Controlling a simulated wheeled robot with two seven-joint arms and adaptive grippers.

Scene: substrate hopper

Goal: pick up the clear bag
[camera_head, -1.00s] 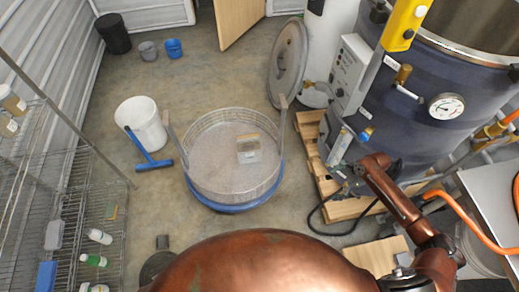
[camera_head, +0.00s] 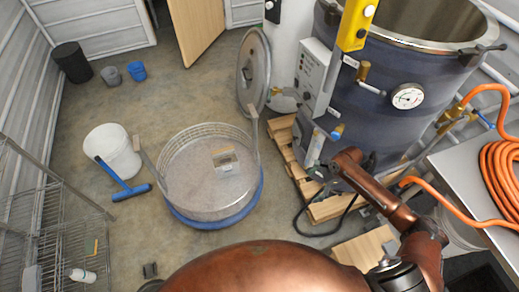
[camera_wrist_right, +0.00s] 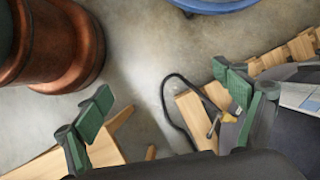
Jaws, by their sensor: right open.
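The clear bag (camera_head: 224,160) looks like a small see-through packet with a tan top strip. It lies on the pale grey fill inside a round wire-mesh basket (camera_head: 165,190), towards its back right. My right gripper (camera_wrist_right: 165,105) is open and empty in the wrist view, its two green-padded fingers spread wide above the floor and pallet boards. It is apart from the basket and bag. My left gripper is not in view.
The basket stands in a blue base (camera_head: 215,222). A dark boiler (camera_head: 400,140) stands on a wooden pallet (camera_head: 330,208) to the right, with a loose black cable (camera_head: 310,234). A white bucket (camera_head: 110,150) and blue squeegee (camera_head: 130,192) are left. A wire rack (camera_head: 75,245) is lower left.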

